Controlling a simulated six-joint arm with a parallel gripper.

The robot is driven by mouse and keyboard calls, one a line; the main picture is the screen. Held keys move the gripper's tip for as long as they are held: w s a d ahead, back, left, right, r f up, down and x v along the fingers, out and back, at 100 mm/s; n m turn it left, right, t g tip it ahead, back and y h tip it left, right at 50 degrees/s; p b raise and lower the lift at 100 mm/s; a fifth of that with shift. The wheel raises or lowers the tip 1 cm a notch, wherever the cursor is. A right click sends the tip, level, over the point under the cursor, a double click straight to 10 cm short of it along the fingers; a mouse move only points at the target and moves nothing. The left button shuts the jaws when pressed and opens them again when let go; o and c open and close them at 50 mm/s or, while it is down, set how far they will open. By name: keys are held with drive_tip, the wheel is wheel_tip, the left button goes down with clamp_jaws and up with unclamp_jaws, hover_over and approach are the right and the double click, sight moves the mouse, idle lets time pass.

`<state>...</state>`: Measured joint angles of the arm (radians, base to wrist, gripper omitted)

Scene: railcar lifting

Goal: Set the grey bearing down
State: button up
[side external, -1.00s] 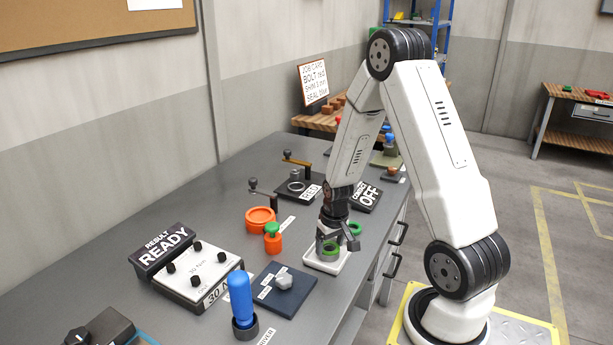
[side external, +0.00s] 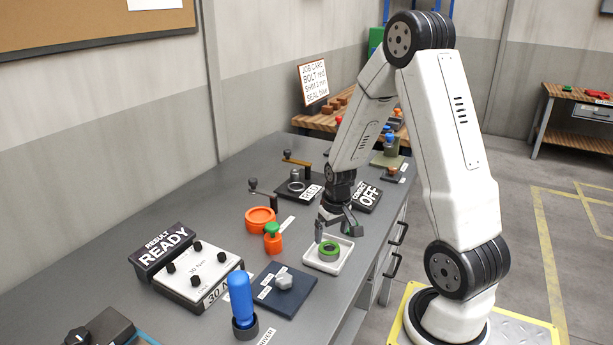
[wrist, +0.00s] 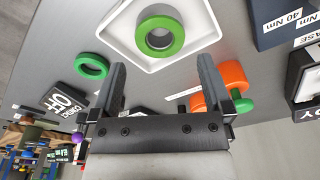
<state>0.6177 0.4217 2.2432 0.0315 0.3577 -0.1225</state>
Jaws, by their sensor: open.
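A ring with a grey body and a green band (wrist: 159,34) lies in the white tray (side external: 340,262); I take it for the grey bearing. It also shows in the side view (side external: 328,248), mostly green there. In the wrist view the tray's raised rim surrounds it. My gripper (side external: 338,231) is open and empty, just above and beyond the ring, with both fingers clear of it. In the wrist view the spread fingers (wrist: 163,75) point toward the tray with the ring beyond their tips.
A separate green ring (wrist: 91,66) lies on the bench beside the tray. An orange part with a green knob (side external: 272,239) and an orange ring (side external: 260,219) stand left of the tray. A dark blue plate (side external: 285,290) lies in front.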

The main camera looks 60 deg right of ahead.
sight(333, 252)
wheel_tip(333, 252, up, 8)
drive_tip(key=shift+s+a, duration=0.25)
drive_tip(key=shift+s, duration=0.15)
drive_tip(key=shift+f, duration=0.1)
idle(0.5)
drive_tip(key=a+f+n+t, duration=0.1)
drive_tip(key=a+n, duration=0.5)
drive_tip(key=a, duration=1.4)
drive_tip(key=shift+s+a+f+y, duration=0.15)
drive_tip(key=shift+s+f+y, duration=0.1)
drive_tip(key=shift+y, duration=0.05)
